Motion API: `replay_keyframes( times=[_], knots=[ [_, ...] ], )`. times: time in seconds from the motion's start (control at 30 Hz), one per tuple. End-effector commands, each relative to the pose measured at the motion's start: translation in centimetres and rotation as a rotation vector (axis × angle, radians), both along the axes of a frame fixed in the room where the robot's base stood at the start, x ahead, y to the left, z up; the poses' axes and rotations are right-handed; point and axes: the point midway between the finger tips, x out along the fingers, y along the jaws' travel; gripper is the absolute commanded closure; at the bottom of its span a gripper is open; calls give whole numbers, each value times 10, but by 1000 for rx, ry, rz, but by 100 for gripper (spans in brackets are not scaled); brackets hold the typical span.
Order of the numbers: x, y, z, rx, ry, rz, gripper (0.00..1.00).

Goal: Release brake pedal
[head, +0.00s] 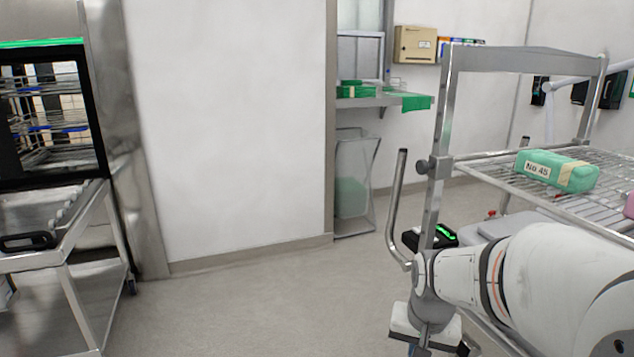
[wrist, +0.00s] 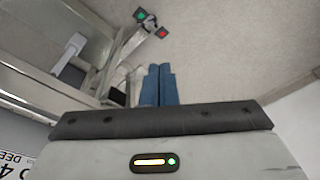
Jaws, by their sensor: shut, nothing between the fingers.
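In the wrist view a green pedal pad (wrist: 140,14) and a red pedal pad (wrist: 162,32) sit near the top, low by the floor, at the end of a metal frame leg. Which one is the brake release is not labelled legibly. My gripper (wrist: 158,70) shows its two blue fingers side by side, shut and empty. The fingers point toward the floor, below the pads in the picture and apart from them. In the head view my gripper is mostly cut off at the bottom edge, and the pads cannot be made out.
A metal trolley (head: 450,110) with a wire shelf stands at the right, beside my arm. A green pack (head: 556,171) marked No 45 lies on it. A washer (head: 90,110) and another trolley (head: 85,270) stand at the left. The floor (head: 250,300) between is clear.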

Motion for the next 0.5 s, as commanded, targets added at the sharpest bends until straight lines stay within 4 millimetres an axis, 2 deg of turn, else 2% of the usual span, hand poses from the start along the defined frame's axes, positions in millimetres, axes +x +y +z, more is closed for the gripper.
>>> replay_keyframes(
  times=[0.03,0.1,0.2,0.33,0.5],
  knots=[
    [-16,7,40,-7,-16,48,100],
    [-37,14,68,-17,-28,115,100],
    [-65,22,98,-29,-41,201,100],
    [-91,28,121,-43,-53,282,100],
    [-105,31,129,-50,-58,328,100]
  ],
)
